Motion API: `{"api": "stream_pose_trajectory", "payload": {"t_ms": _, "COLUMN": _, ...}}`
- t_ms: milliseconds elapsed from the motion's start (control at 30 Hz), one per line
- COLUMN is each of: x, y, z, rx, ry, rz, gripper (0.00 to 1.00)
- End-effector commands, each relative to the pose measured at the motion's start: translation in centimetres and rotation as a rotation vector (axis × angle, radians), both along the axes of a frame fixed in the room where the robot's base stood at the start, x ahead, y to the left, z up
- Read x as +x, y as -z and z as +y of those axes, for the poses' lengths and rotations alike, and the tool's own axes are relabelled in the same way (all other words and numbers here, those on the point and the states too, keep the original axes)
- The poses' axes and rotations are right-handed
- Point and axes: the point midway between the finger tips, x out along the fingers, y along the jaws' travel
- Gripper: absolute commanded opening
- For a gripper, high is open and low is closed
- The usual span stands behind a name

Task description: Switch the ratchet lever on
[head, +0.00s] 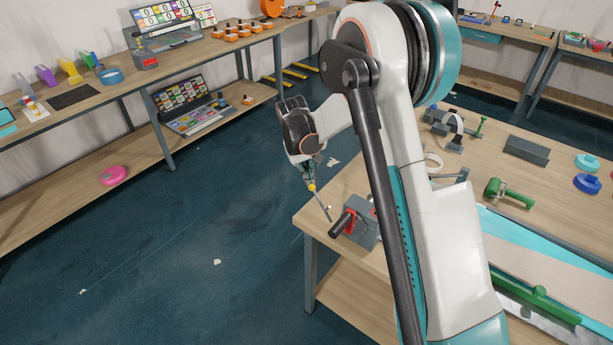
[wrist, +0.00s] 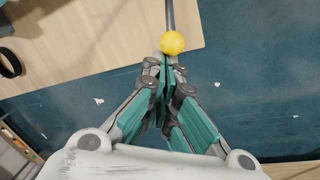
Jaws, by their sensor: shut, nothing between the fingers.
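A thin grey rod with a yellow ball (head: 312,187) on its end stands tilted at the near left corner of the right workbench. I take it for the ratchet lever; its foot is hard to make out. Beside it is a grey block (head: 362,228) with red parts and a black handle (head: 341,222), partly hidden by my arm. My gripper (head: 310,180) is shut and empty, just above the yellow ball. In the wrist view the yellow ball (wrist: 172,43) is right at the shut fingertips (wrist: 166,62), close or touching; I cannot tell which.
The workbench (head: 312,218) also carries a green-handled tool (head: 510,193), a dark grey block (head: 527,150) and blue rings (head: 587,183). A long shelf bench (head: 130,84) with several items runs along the left wall. The dark floor between is mostly clear.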

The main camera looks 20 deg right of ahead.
Motion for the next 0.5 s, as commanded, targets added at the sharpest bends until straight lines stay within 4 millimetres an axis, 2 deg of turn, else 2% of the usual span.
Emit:
{"api": "stream_pose_trajectory", "payload": {"t_ms": 267, "x": -1.1, "y": -0.9, "z": -0.8, "rx": 0.050, "ry": 0.003, "rz": -0.067, "gripper": 0.00}}
{"api": "stream_pose_trajectory", "payload": {"t_ms": 500, "x": -3.2, "y": -2.2, "z": -2.3, "rx": 0.145, "ry": 0.007, "rz": -0.200, "gripper": 0.00}}
